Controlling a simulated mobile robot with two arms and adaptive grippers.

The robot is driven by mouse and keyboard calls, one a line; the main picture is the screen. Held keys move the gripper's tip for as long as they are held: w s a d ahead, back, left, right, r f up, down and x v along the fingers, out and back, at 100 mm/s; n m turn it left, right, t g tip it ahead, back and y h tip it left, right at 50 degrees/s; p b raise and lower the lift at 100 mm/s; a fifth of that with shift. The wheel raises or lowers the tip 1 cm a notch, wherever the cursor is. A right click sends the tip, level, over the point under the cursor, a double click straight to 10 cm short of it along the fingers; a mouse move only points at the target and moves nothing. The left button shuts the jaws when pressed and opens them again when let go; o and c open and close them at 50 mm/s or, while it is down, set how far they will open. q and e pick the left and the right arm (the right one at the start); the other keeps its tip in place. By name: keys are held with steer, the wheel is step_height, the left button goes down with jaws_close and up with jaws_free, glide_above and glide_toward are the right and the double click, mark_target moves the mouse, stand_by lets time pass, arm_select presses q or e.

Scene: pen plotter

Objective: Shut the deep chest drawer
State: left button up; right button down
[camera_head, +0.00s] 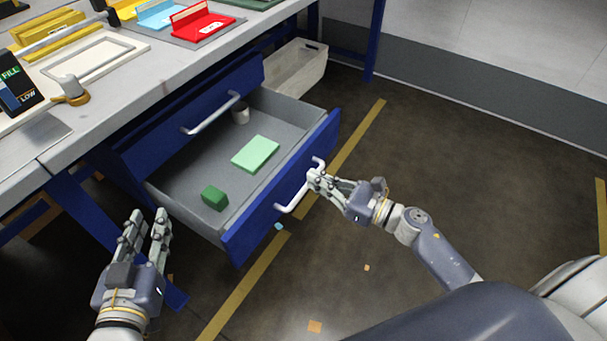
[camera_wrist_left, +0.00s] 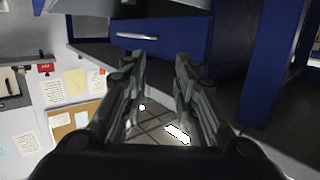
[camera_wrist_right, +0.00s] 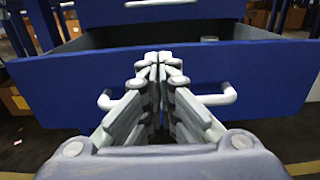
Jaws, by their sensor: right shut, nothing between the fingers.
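The deep chest drawer (camera_head: 265,220) is blue-fronted with a grey inside and stands pulled out below a shallower blue drawer. Inside it lie a light green block (camera_head: 256,153), a dark green block (camera_head: 214,197) and a small grey-white cup (camera_head: 240,115). My right gripper (camera_head: 313,178) is shut and empty at the drawer's white bar handle (camera_head: 287,207). In the right wrist view its closed fingertips (camera_wrist_right: 160,58) are in front of the drawer front (camera_wrist_right: 60,88), between the handle's two ends; contact is unclear. My left gripper (camera_head: 147,220) is open and empty, left of the drawer.
The upper drawer (camera_head: 180,125) with its white handle looks shut. The grey bench top (camera_head: 170,65) carries a red tray (camera_head: 203,25) and other plotter items. A white bin (camera_head: 297,68) stands behind the drawer. The dark floor at right is mostly clear.

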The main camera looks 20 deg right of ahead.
mark_target(293, 170)
steer(key=x, duration=0.4)
arm_select(q)
steer(key=shift+w+d+r+t, duration=0.1)
steer(key=shift+r+t, duration=0.3)
steer(key=shift+r, duration=0.2)
